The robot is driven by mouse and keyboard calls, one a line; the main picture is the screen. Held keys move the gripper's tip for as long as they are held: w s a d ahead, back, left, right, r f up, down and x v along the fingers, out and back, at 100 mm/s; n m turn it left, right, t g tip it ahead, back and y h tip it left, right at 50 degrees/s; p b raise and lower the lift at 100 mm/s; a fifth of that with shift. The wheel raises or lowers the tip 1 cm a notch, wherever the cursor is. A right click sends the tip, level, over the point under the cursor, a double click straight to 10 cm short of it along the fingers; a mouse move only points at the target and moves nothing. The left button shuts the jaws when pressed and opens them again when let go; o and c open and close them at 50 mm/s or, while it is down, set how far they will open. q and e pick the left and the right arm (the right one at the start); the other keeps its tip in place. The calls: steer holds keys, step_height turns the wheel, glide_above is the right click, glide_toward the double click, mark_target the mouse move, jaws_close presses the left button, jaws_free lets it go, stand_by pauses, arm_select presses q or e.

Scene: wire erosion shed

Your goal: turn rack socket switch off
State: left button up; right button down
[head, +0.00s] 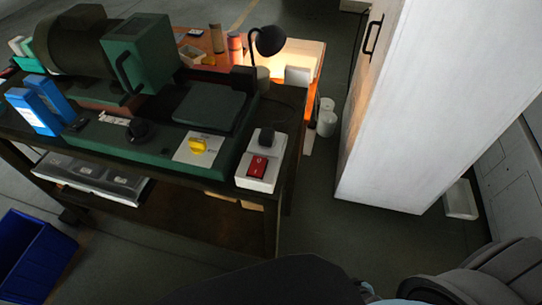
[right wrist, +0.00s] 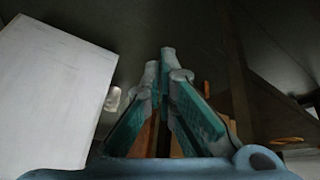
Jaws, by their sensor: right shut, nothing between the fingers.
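A white socket box (head: 243,181) sits at the near right corner of the dark workbench in the head view. It has a red rocker switch (head: 258,167) on its front part and a black plug (head: 267,138) at its far end. Whether the rocker is on or off is too small to tell. My right gripper (right wrist: 166,58) shows in the right wrist view with its teal-padded fingers shut and nothing between them. The socket box is not clearly seen in that view. My left gripper is not in view.
A yellow knob (head: 198,146) on a pale plate is left of the socket box. A green machine (head: 140,52) and a black lamp (head: 270,40) stand farther back. A tall white cabinet (head: 420,100) stands right. A blue bin (head: 35,255) is at lower left.

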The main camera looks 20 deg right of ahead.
steer(key=w+d+r+n+t+y+b, duration=0.3)
steer(key=w+r+t, duration=0.7)
steer(key=w+r, duration=1.25)
steer(key=w+a+r+n+t+y, duration=0.1)
steer(key=w+a+r+n+y, duration=0.1)
steer(key=a+r+y, duration=0.4)
steer(key=w+a+r+n+t+y, duration=0.15)
steer(key=r+y, duration=0.25)
steer(key=r, duration=0.4)
steer(key=s+a+r+n+g+y+b, duration=0.1)
steer(key=s+a+r+n+g+y, duration=0.3)
steer(key=a+r+n+g+y, duration=0.1)
step_height(320, 180, up, 3)
steer(key=shift+s+f+n+g+y, duration=0.1)
steer(key=shift+s+n+g+y, duration=0.25)
steer(key=shift+n+g+y, duration=0.65)
steer(key=shift+a, duration=0.15)
